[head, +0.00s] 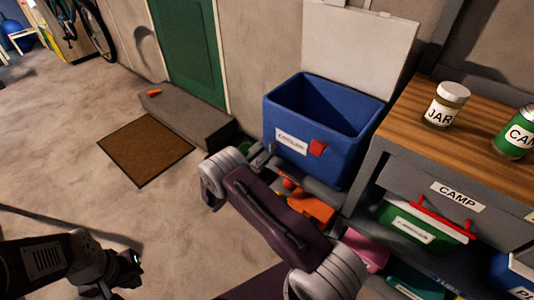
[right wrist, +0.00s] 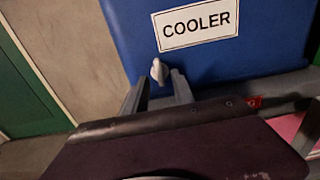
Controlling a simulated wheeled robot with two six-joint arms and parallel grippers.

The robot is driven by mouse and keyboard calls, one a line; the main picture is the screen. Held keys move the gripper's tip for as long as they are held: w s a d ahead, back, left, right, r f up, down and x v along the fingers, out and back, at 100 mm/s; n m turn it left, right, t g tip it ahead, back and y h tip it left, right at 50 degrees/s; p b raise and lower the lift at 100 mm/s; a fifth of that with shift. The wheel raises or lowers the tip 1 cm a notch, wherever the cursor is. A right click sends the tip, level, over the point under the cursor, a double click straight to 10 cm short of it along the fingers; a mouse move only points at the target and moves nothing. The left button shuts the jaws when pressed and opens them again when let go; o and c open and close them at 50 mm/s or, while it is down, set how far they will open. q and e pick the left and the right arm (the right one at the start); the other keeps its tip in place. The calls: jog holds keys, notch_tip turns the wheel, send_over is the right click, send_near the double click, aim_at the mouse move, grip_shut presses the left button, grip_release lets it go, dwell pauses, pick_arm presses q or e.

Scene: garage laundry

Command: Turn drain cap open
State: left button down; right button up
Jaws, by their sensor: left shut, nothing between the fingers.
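The blue cooler (head: 345,150) stands with its white lid (head: 355,45) raised. Its COOLER label fills the upper part of the right wrist view (right wrist: 196,24). Below the label is the small white drain cap (right wrist: 158,70), standing roughly upright. My right gripper (right wrist: 159,80) is open, with one finger on each side of the cap in the picture; I cannot tell whether either touches it. In the head view, my right gripper (head: 262,155) is at the cooler's lower front left, and the cap cannot be made out. My left gripper (head: 132,265) is shut and empty above the floor.
Right of the cooler is a wood-topped unit (head: 415,120) carrying a jar (head: 447,105) and a green can (head: 514,135). A CAMP drawer and bins are below. Orange and pink items lie under my right arm. The floor at left is mostly clear around a brown mat (head: 145,148).

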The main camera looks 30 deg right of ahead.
jog(key=shift+x, duration=1)
grip_shut()
